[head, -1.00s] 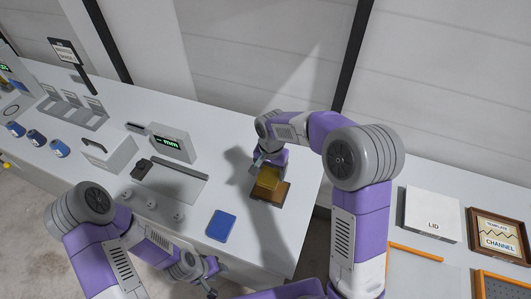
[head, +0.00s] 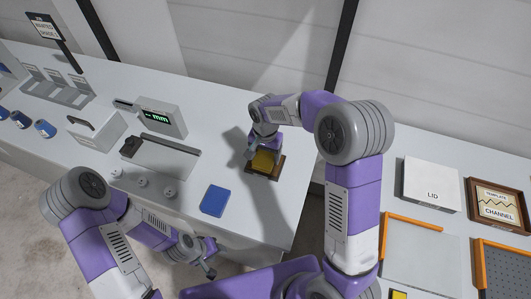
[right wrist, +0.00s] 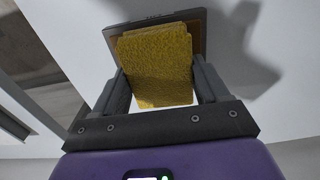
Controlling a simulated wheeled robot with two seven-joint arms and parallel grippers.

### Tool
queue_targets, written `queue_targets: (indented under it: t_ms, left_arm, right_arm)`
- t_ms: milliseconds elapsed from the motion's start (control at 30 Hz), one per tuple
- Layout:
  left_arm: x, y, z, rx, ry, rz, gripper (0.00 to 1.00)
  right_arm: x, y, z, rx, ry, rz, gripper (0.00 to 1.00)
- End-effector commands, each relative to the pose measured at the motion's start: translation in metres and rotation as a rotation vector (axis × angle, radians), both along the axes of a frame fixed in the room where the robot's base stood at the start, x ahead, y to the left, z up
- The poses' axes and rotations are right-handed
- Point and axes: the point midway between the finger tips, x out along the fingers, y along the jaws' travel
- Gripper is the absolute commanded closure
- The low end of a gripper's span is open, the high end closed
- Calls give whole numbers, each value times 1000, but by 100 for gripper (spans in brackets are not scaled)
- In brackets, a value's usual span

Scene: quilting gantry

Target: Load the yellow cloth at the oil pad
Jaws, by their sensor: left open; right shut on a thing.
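The yellow cloth (head: 262,162) is a textured, block-like piece held between the fingers of my right gripper (head: 258,153). It also shows large between the two dark fingers in the right wrist view (right wrist: 158,65). The oil pad (head: 266,174), brown in a dark frame, lies on the white bench under the cloth. In the right wrist view its dark rim (right wrist: 157,20) shows behind the cloth. The cloth covers much of the pad; whether they touch I cannot tell. My left gripper (head: 210,270) is open and empty, low in front of the bench edge.
A blue pad (head: 214,201) lies left of the oil pad. A grey gauge with a green display (head: 160,118) and a box (head: 95,130) stand further left. To the right, a second bench holds a white lid (head: 431,184) and a framed template (head: 497,206).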

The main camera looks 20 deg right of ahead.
Motion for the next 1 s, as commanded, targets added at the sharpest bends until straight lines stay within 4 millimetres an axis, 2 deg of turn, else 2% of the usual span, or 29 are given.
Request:
queue_targets:
  t_ms: [1000]
  left_arm:
    - [0,0,-4,0,0,0,57]
  right_arm:
    - [0,0,-6,0,0,0,59]
